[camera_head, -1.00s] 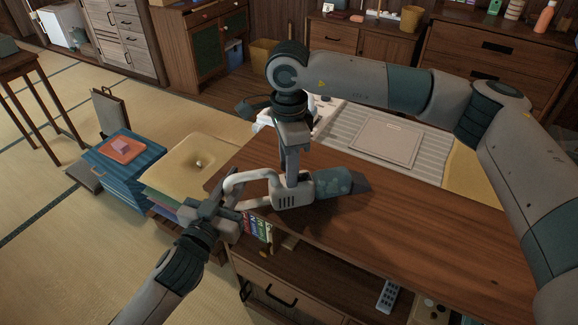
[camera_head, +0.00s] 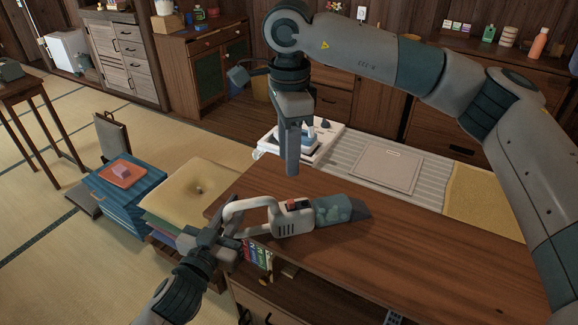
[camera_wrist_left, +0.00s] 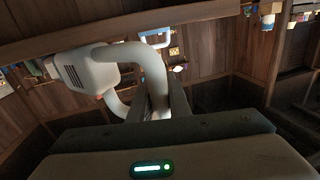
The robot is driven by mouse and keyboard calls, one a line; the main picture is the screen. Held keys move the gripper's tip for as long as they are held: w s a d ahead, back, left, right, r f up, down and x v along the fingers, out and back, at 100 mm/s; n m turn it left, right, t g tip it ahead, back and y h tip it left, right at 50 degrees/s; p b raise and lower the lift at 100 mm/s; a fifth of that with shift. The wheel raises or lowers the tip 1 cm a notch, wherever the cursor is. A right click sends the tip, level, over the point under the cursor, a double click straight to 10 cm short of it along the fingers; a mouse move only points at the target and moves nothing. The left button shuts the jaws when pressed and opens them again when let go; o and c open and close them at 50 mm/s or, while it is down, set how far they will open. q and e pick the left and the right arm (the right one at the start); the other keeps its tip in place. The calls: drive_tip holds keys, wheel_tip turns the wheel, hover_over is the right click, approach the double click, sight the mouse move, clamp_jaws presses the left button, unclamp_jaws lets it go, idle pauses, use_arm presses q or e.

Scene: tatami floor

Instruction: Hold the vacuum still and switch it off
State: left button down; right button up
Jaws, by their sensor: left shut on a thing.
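The handheld vacuum (camera_head: 292,219) lies on the wooden table in the head view, its white handle loop to the left and its clear teal nozzle to the right. A red switch shows on its top. My left gripper (camera_head: 222,240) is shut on the vacuum's handle at the table's left end. In the left wrist view, the white handle (camera_wrist_left: 152,75) passes between the fingers, and the vacuum's vented body is at upper left. My right gripper (camera_head: 292,165) points down above and behind the vacuum, apart from it. Whether its fingers are open or shut is unclear.
The wooden table (camera_head: 420,240) has free room right of the vacuum. Behind it are a white tray with an iron (camera_head: 300,138) and a grey board (camera_head: 372,165). Floor cushions (camera_head: 192,190) and a blue stack (camera_head: 128,188) stand at left.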

idle(0.4)
use_arm(q)
drive_tip(key=c, duration=1.6)
unclamp_jaws()
drive_tip(key=shift+o, duration=0.2)
drive_tip(key=v, duration=1.2)
drive_tip(key=shift+s, duration=0.1)
